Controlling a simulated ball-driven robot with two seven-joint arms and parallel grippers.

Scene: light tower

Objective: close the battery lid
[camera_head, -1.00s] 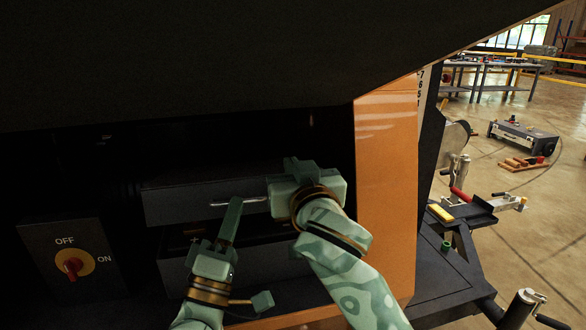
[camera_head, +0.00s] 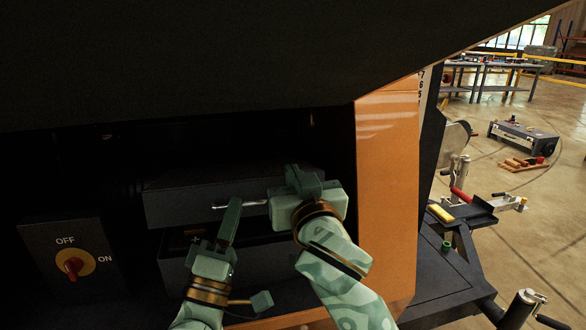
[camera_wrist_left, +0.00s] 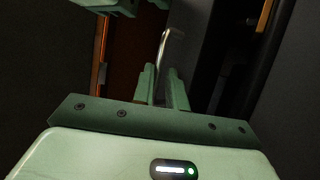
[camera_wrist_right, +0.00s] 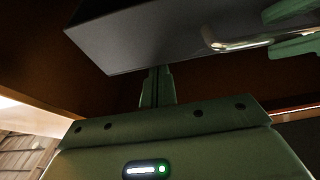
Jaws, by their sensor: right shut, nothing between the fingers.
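The battery lid (camera_head: 175,206) is a dark grey panel with a thin metal handle (camera_head: 256,202). It stands above the dark battery box (camera_head: 185,275), with a dark gap between them. My left gripper (camera_head: 231,217) is at the handle; the bar runs between its fingers, also in the left wrist view (camera_wrist_left: 162,82). A small gap shows there, and whether the fingers press the bar is unclear. My right gripper (camera_head: 303,178) is at the lid's right end. In the right wrist view its fingers (camera_wrist_right: 157,82) are together and empty, close to the lid's edge.
A switch panel (camera_head: 50,245) with a red knob, marked OFF and ON, stands left of the box. An orange panel (camera_head: 387,180) rises close on the right. A dark housing (camera_head: 200,60) overhangs the recess, leaving little free room.

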